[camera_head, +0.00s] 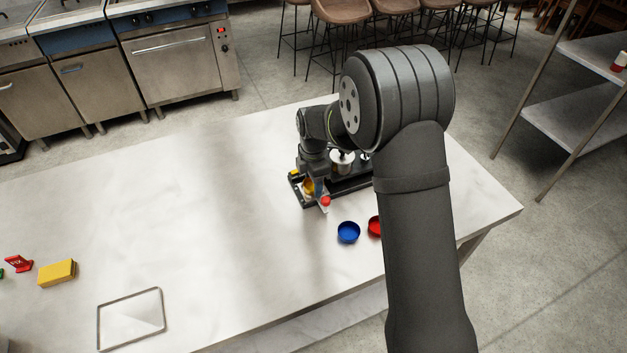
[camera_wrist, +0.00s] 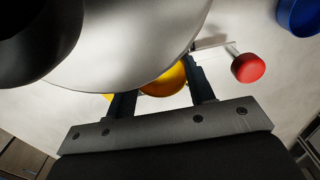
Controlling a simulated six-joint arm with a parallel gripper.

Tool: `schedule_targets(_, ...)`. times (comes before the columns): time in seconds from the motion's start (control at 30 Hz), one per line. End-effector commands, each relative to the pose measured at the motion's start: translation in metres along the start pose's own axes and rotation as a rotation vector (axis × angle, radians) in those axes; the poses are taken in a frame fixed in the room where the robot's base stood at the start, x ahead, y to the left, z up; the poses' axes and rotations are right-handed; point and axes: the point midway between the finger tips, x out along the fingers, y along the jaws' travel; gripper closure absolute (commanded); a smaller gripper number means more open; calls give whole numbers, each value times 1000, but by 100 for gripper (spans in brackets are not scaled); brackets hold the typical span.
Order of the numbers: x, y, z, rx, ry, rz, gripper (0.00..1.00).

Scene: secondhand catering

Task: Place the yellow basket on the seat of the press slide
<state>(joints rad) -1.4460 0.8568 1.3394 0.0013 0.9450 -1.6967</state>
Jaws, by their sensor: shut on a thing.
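My gripper (camera_head: 314,188) points down at the left end of the dark press (camera_head: 350,184) on the table. It is shut on the yellow basket (camera_head: 308,186), which also shows between the two dark fingers in the wrist view (camera_wrist: 165,83). A large pale rounded part covers the upper side of the basket in the wrist view. The press slide's seat is hidden by the basket and gripper, so I cannot tell whether the basket touches it. A red knob (camera_wrist: 248,67) on a thin rod sticks out beside the gripper.
A blue bowl (camera_head: 348,232) and a red bowl (camera_head: 375,226) stand in front of the press. A yellow block (camera_head: 57,273), a red item (camera_head: 18,263) and a thin rectangular frame (camera_head: 131,319) lie at the left. The table's middle left is clear.

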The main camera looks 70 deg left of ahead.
Motion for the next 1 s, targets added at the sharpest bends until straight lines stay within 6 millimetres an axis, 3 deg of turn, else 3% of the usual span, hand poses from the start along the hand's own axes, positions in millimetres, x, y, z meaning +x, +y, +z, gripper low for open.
schedule_targets(0.13,3,0,0,0,0,0,73)
schedule_targets(0.17,3,0,0,0,0,0,47)
schedule_targets(0.27,3,0,0,0,0,0,29)
schedule_targets(0.67,-6,0,0,0,0,1,29)
schedule_targets(1.0,-76,1,0,0,0,3,29)
